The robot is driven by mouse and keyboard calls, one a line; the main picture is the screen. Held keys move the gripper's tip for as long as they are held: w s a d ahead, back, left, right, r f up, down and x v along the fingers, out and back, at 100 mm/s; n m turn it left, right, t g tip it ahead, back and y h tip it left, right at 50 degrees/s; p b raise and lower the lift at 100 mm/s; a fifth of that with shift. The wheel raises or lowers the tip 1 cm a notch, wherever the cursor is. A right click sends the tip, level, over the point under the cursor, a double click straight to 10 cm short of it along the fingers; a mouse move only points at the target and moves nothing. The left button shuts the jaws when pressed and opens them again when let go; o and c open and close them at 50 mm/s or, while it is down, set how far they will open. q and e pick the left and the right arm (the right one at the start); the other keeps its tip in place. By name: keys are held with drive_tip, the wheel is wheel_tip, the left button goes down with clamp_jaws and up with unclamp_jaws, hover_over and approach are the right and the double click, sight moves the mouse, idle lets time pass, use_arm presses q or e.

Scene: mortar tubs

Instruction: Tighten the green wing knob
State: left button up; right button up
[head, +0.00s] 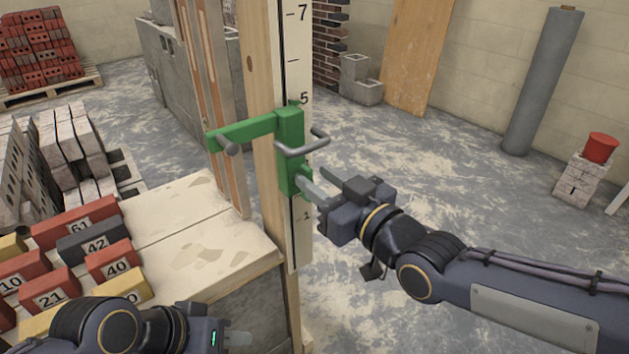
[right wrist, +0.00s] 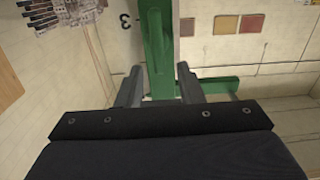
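The green clamp (head: 291,150) sits on a tall wooden post with a numbered white scale (head: 300,80). It has grey bar handles, and a green arm reaches left. A small green piece low on its front, seemingly the wing knob (head: 304,180), is partly hidden by my right fingers. My right gripper (head: 314,182) is at this piece, fingers apart. In the right wrist view green clamp parts (right wrist: 158,45) show between and beyond the fingers of the right gripper (right wrist: 160,82); contact cannot be told. My left gripper (head: 238,341) is low, over the bench front; its opening is unclear.
Numbered red, yellow and dark bricks (head: 92,243) lie left on a mortar-stained bench (head: 215,255). Concrete blocks (head: 70,140) and a brick pallet (head: 40,50) stand behind. A grey pipe (head: 543,80) and red tub (head: 600,147) are far right.

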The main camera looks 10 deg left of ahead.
drive_tip(key=shift+x, duration=1.2)
clamp_jaws()
